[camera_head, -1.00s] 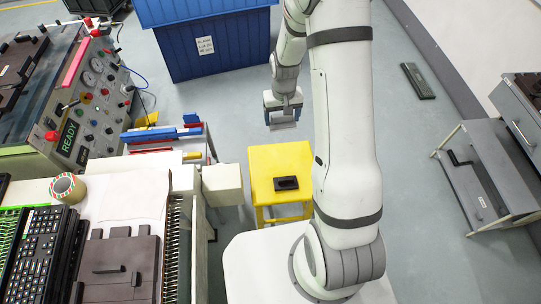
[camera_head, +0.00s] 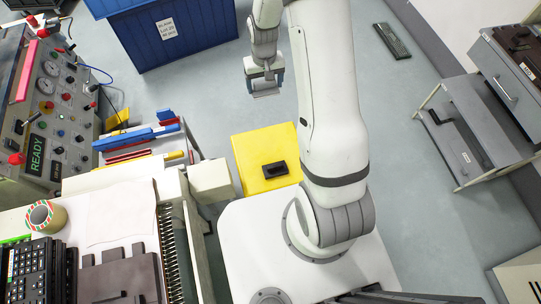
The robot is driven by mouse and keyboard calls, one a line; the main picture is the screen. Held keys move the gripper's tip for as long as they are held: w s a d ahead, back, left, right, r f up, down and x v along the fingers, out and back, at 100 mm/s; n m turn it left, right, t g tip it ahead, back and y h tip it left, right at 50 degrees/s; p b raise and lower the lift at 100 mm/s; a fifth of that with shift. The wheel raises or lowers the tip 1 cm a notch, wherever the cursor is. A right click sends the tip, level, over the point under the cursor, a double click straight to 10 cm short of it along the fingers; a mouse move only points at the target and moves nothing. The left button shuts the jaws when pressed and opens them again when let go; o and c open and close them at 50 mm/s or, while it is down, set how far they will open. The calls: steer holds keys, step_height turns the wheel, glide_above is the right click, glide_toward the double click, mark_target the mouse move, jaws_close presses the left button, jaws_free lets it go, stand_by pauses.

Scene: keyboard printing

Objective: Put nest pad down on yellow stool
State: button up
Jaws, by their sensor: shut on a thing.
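My gripper (camera_head: 264,82) hangs in the air beyond the far edge of the yellow stool, with bare floor behind it in the picture. It is shut on a small flat grey piece, which I take to be the nest pad (camera_head: 266,94); the fingers hide part of it. The pad is apart from the stool. The yellow stool (camera_head: 252,146) stands to the left of my arm, and its near side is partly hidden by my white base. A small dark block (camera_head: 275,169) with a recessed top lies on the stool's near half.
A blue bin (camera_head: 180,35) stands at the back. At left are a READY control panel (camera_head: 45,125), a rack with blue and red bars (camera_head: 140,140) and a bench with a tape roll (camera_head: 40,214). A grey cabinet (camera_head: 470,140) stands at right. The stool's far half is bare.

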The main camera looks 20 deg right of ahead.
steer(key=b, duration=3.7)
glide_toward(266, 142)
step_height(266, 142, down, 6)
steer(key=b, duration=0.2)
steer(key=shift+s+r+b, duration=0.1)
steer(key=shift+b, duration=0.3)
steer(key=o, duration=0.9)
